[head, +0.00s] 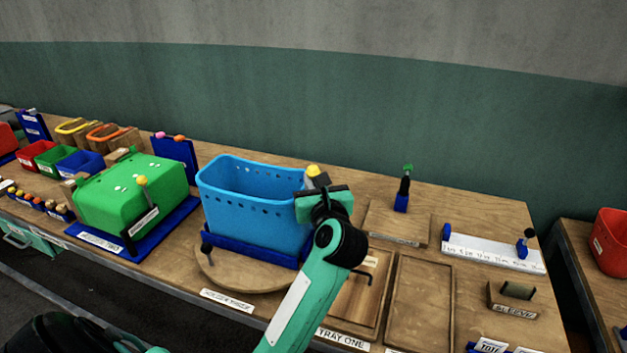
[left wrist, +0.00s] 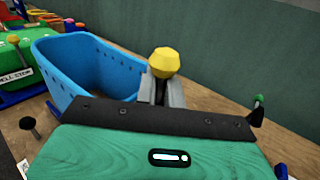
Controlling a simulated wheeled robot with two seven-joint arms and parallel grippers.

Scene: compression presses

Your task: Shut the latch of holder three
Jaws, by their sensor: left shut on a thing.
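A blue bin (head: 252,205) sits in a dark blue holder (head: 262,251) on a round wooden turntable (head: 225,276). The label (head: 227,300) in front is too small to read surely; I take this as holder three. A black-knobbed lever (head: 207,249) stands at its front left corner. A yellow knob (head: 313,171) is at the bin's right side. My left gripper (head: 319,183) is shut there. In the left wrist view, the fingers (left wrist: 163,92) close just below the yellow knob (left wrist: 164,62); its stem and the latch's lower parts are hidden. My right gripper is out of view.
A green bin (head: 135,192) in another blue holder, with a yellow-knobbed lever (head: 141,182), stands to the left. Wooden trays (head: 424,300) lie at the right. A small green-tipped lever (head: 407,168) stands behind them. Bare tabletop (head: 475,206) shows at the back right.

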